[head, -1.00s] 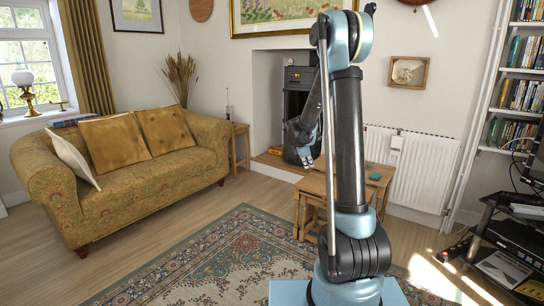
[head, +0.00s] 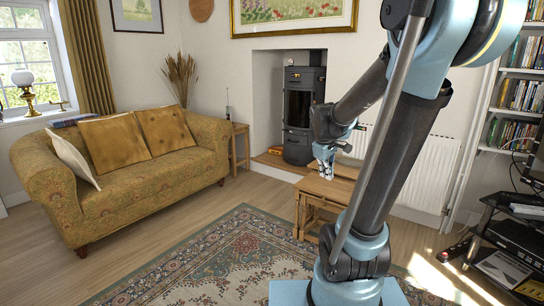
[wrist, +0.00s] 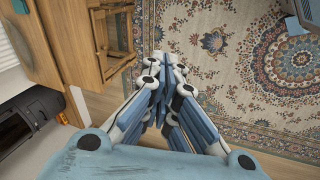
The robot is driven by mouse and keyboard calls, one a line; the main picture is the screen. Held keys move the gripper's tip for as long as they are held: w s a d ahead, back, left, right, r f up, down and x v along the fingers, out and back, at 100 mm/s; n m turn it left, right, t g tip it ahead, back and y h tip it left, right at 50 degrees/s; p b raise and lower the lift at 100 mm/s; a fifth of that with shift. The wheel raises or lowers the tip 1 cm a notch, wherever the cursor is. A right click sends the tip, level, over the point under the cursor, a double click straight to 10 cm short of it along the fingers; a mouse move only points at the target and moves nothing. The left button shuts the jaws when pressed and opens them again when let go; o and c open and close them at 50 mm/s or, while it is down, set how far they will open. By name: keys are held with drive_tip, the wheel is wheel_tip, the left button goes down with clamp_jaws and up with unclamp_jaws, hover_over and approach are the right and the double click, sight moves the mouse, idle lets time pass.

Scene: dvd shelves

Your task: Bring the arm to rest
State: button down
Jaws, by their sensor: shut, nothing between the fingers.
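My gripper (head: 325,165) hangs from my folded arm in the head view, above and at the left end of the small wooden table. In the wrist view my gripper (wrist: 165,85) is shut, its blue-and-white fingers together with nothing between them. It points down over the wooden floor and the rug's edge. The upper part of my arm leans to the right in the head view.
A wooden nest of tables (head: 322,188) stands just below my gripper, with the stove (head: 298,115) and radiator (head: 425,165) behind. A patterned rug (head: 215,265) covers the floor. The sofa (head: 130,180) is left; a black media stand (head: 500,235) is right.

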drive_tip(key=s+f+m+y, duration=0.1)
drive_tip(key=s+f+m, duration=0.2)
drive_tip(key=s, duration=0.8)
drive_tip(key=s+a+f+m+g+y, duration=0.1)
drive_tip(key=s+f+m, duration=0.3)
drive_tip(key=s, duration=0.7)
drive_tip(key=shift+a+f+m, duration=0.2)
drive_tip(key=shift+a+m, duration=0.1)
drive_tip(key=shift+m, duration=0.4)
drive_tip(key=shift+w+f, duration=0.2)
drive_tip(key=shift+w, duration=0.3)
